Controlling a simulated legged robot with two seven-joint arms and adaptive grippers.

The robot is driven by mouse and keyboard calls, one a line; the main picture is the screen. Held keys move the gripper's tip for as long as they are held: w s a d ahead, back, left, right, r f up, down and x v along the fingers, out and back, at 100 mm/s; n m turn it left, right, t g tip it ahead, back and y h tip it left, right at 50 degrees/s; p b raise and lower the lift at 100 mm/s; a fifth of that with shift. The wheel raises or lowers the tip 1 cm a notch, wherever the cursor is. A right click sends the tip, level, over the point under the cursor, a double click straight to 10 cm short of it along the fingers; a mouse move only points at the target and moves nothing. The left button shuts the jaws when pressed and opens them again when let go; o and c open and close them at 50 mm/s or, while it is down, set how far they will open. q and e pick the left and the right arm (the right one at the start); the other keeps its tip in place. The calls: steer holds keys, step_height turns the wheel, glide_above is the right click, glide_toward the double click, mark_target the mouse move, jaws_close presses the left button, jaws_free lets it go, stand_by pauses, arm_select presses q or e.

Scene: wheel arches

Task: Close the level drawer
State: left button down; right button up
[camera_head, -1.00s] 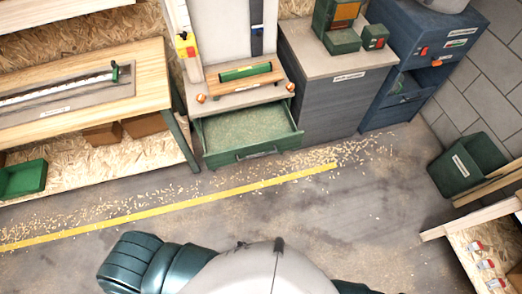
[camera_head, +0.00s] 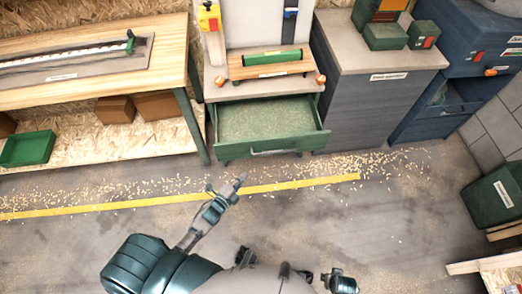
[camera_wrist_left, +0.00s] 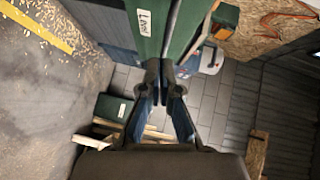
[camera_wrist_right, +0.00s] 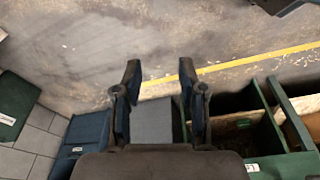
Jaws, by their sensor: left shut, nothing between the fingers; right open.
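The green drawer (camera_head: 270,120) stands pulled open in the head view, below a grey worktop, with its front and handle (camera_head: 275,152) facing me. Sawdust-coloured bits cover its floor. My left gripper (camera_head: 233,186) is shut and empty, in front of and below the drawer front, apart from it in the picture. In the left wrist view the shut fingers (camera_wrist_left: 163,66) point toward green panels, one with a label (camera_wrist_left: 145,22) that seems to read "Level". My right gripper (camera_head: 338,282) is low in the head view; its open, empty fingers (camera_wrist_right: 157,80) show in the right wrist view.
A wooden holder with a green level (camera_head: 275,58) sits on the worktop (camera_head: 235,92) above the drawer. A wooden bench (camera_head: 100,75) stands left, a grey cabinet (camera_head: 360,110) right. A green bin (camera_head: 495,195) is at far right. The floor before the drawer is clear except shavings.

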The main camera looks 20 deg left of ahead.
arm_select(q)
step_height(320, 180, up, 4)
steer(key=w+d+m+t+h+b, duration=0.1)
steer(key=w+m, duration=0.1)
steer(key=b, duration=0.1)
glide_toward(264, 140)
steer(key=w+d, duration=0.2)
steer(key=d, duration=0.2)
steer(key=w, duration=0.1)
steer(key=w+a, duration=0.2)
steer(key=shift+w+f+b, duration=0.15)
steer(key=shift+f+b, duration=0.15)
steer(key=shift+f, duration=0.1)
steer(key=shift+w+a, duration=0.15)
steer(key=shift+w, duration=0.25)
arm_select(e)
step_height(264, 140, up, 9)
steer(key=shift+s+d+f, duration=0.15)
steer(key=shift+s+f, duration=0.05)
steer(key=shift+s, duration=0.25)
